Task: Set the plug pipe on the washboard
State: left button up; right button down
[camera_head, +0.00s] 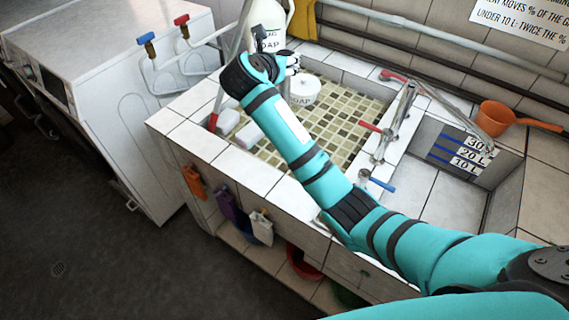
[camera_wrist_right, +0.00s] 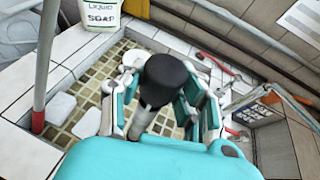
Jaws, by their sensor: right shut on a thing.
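My right gripper (camera_head: 290,62) is over the far left part of the tiled sink in the head view, mostly hidden behind its own wrist. In the right wrist view, the right gripper (camera_wrist_right: 156,108) is shut around a grey pipe with a thick black end, which I take to be the plug pipe (camera_wrist_right: 166,73). The black end points up toward the camera. I cannot clearly make out the pipe in the head view. The mosaic basin floor (camera_head: 345,125) lies below and beyond the gripper. I cannot identify a washboard for certain. My left gripper is not in view.
Two white blocks (camera_head: 228,121) (camera_head: 250,135) lie at the basin's left. A red-ended pole (camera_wrist_right: 46,60) leans there. Taps (camera_head: 385,135) and an orange ladle (camera_head: 500,117) are right.

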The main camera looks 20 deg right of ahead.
jog(key=shift+f, duration=0.4)
notch_tip(320, 180, down, 10)
jog(key=shift+p, duration=0.35)
jog(key=shift+r, duration=0.1)
jog(key=c, duration=0.9)
grip_release()
jog(key=v, duration=1.2)
jog(key=shift+b, duration=0.4)
